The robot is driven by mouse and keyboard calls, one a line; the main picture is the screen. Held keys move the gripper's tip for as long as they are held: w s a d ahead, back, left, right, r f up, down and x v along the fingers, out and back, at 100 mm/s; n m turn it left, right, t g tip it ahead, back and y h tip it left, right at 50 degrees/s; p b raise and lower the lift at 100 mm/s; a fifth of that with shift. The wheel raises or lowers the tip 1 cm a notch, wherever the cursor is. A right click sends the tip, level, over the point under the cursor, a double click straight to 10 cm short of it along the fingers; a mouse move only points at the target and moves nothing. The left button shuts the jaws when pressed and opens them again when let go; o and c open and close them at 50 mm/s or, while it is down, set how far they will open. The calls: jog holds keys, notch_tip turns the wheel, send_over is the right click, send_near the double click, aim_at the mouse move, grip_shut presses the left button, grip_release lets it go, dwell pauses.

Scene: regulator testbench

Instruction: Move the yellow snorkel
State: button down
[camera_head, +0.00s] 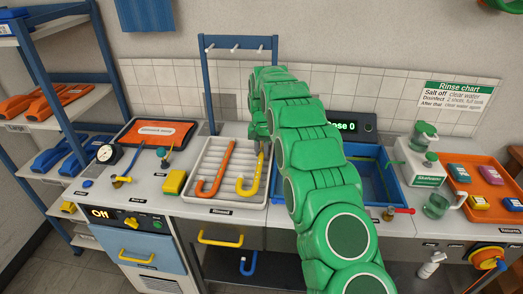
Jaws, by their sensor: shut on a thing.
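The yellow snorkel (257,177) stretches lengthwise over the ribbed white tray (193,166), with its hooked end toward me. My gripper (263,148) is at its far end and shut on it. The green arm comes in from the lower right and hides part of the gripper and the tray's right side. I cannot tell whether the snorkel still touches the tray. An orange snorkel (221,167) lies in the tray to its left, apart from it.
A blue rack with pegs (237,47) stands behind the tray. A blue basin (372,183) lies right of my arm. Left are a yellow sponge (174,182) and a gauge (106,153). A soap dispenser (421,136) and an orange tray (458,157) stand at the right.

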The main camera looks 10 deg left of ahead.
jog(key=shift+f, duration=0.15)
jog(key=c, duration=1)
grip_release()
